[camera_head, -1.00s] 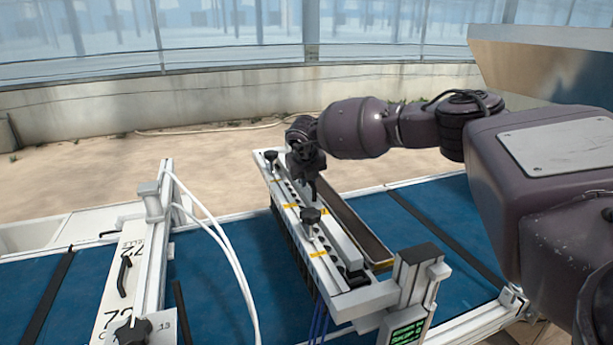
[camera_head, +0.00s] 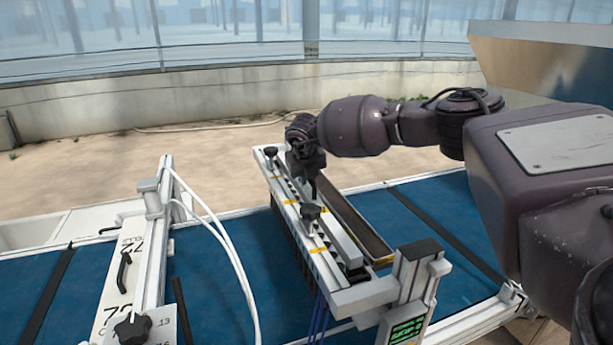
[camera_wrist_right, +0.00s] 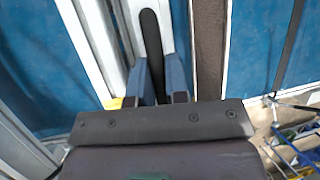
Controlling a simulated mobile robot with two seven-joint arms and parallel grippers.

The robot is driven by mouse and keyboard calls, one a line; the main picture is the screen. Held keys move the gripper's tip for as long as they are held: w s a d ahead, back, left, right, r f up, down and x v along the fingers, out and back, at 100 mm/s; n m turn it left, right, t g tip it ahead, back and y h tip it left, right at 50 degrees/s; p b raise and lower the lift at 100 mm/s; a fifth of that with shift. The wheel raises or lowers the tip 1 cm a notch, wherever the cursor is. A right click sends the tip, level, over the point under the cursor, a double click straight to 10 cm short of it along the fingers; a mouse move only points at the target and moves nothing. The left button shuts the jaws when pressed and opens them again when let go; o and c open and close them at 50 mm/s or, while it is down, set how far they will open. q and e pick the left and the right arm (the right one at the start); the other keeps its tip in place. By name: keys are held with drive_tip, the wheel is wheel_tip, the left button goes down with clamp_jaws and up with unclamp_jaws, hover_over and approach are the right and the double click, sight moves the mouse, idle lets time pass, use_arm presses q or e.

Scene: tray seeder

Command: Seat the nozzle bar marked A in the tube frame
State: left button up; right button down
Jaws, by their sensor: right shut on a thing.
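My right gripper (camera_head: 312,190) points down over the tube frame (camera_head: 330,271), a long pale frame with black knobs and yellow marks. It is shut on a light grey bar, the nozzle bar (camera_head: 345,245), which lies lengthwise along the frame. In the right wrist view the two fingers (camera_wrist_right: 160,86) close on a dark rounded strip on the bar (camera_wrist_right: 152,45). The bar looks roughly parallel to the frame. Whether it rests in the frame or hangs slightly above it I cannot tell. The letter A is not legible. My left gripper is not in view.
A dark narrow trough (camera_head: 355,222) runs beside the bar. A post with a green display (camera_head: 406,329) stands at the frame's near end. White hoses (camera_head: 222,240) and a numbered panel (camera_head: 113,290) are at left. The blue belt (camera_head: 440,215) is clear at right.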

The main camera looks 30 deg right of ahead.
drive_tip(key=c, duration=1.1)
unclamp_jaws()
drive_tip(key=shift+o, duration=0.2)
drive_tip(key=v, duration=1.1)
drive_tip(key=shift+b, duration=0.3)
drive_tip(key=shift+f, duration=0.15)
